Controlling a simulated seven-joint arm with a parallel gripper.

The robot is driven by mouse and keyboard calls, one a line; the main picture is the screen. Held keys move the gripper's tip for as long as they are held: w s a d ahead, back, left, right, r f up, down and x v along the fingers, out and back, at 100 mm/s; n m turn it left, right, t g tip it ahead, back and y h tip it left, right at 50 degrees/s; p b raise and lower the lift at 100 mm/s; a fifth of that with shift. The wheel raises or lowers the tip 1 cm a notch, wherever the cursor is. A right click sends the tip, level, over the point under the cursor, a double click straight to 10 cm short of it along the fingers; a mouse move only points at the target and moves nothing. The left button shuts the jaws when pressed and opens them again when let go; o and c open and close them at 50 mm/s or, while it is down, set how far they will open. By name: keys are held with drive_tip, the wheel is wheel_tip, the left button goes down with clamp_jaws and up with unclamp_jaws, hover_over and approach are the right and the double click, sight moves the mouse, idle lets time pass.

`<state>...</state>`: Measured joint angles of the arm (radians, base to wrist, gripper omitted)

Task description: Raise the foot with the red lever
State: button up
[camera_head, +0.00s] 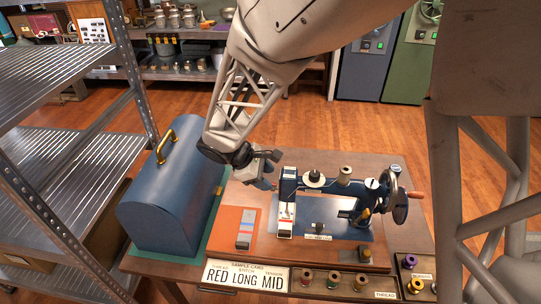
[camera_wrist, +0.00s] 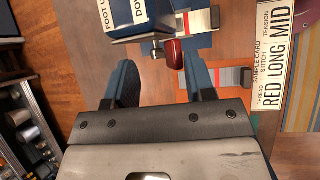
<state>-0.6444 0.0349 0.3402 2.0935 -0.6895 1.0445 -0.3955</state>
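The blue sewing machine (camera_head: 318,190) stands on a wooden base on the table, and its head end also shows at the top of the wrist view (camera_wrist: 150,22). Plates there are partly readable as "FOOT U" and "DO". The red lever (camera_wrist: 175,53) sticks out from the head toward my gripper. My gripper (camera_wrist: 160,68) is open and empty, its two blue fingers apart. The lever's end is just ahead of the gap, closer to the right finger; I cannot tell whether they touch. In the head view my gripper (camera_head: 264,170) is left of the machine head. The presser foot cannot be made out.
A card reading "RED LONG MID" (camera_head: 246,278) stands at the table's front. A blue domed case (camera_head: 170,190) is left of the machine. Thread spools (camera_head: 333,279) line the front edge. A metal shelf (camera_head: 75,150) stands at the far left.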

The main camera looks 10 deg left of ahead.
drive_tip(key=shift+w, duration=0.2)
drive_tip(key=shift+w+r, duration=0.2)
drive_tip(key=shift+w, duration=1.25)
drive_tip(key=shift+w+f, duration=0.1)
idle(0.4)
drive_tip(key=shift+w+f, duration=0.25)
drive_tip(key=shift+w, duration=0.45)
drive_tip(key=shift+w+f, duration=0.1)
drive_tip(key=shift+w, duration=0.1)
drive_tip(key=shift+w+f, duration=0.35)
drive_tip(key=shift+w, duration=0.15)
